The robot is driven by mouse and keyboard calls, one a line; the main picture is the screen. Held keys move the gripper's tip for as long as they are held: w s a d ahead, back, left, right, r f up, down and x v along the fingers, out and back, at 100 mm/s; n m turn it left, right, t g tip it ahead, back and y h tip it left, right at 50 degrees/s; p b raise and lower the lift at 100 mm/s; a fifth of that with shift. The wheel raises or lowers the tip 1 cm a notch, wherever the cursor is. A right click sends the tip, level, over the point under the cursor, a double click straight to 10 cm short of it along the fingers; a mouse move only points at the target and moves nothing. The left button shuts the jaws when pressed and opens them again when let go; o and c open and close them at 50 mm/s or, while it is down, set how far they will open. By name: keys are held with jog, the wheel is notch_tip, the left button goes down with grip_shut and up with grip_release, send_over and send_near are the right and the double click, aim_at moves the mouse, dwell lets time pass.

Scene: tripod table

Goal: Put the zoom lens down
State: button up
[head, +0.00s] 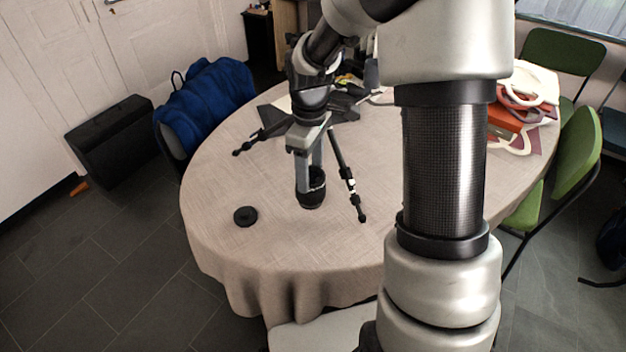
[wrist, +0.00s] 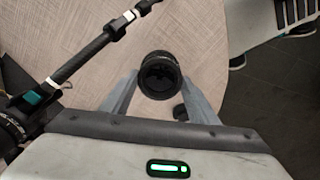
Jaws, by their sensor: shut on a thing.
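The zoom lens (head: 312,196) is a black cylinder standing upright over the table between the fingers of my gripper (head: 310,178). In the wrist view the lens (wrist: 160,76) shows end-on, with the fingers of my gripper (wrist: 160,98) on both sides of it. My gripper is shut on the lens. The lens looks at or very near the cloth of the round table (head: 215,200); whether its base touches cannot be told. A black round cap (head: 245,216) lies on the cloth to the left of the lens.
Black tripod legs (head: 349,185) lie close to the right of the lens; another leg (head: 262,138) extends to the left. A bag with red and white items (head: 520,105) is at the right. A blue jacket (head: 205,100) hangs on a chair at the left. The front cloth is clear.

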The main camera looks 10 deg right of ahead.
aim_at(310, 177)
jog(key=shift+f+b, duration=0.35)
jog(key=shift+f, duration=1.45)
jog(key=o, duration=1.1)
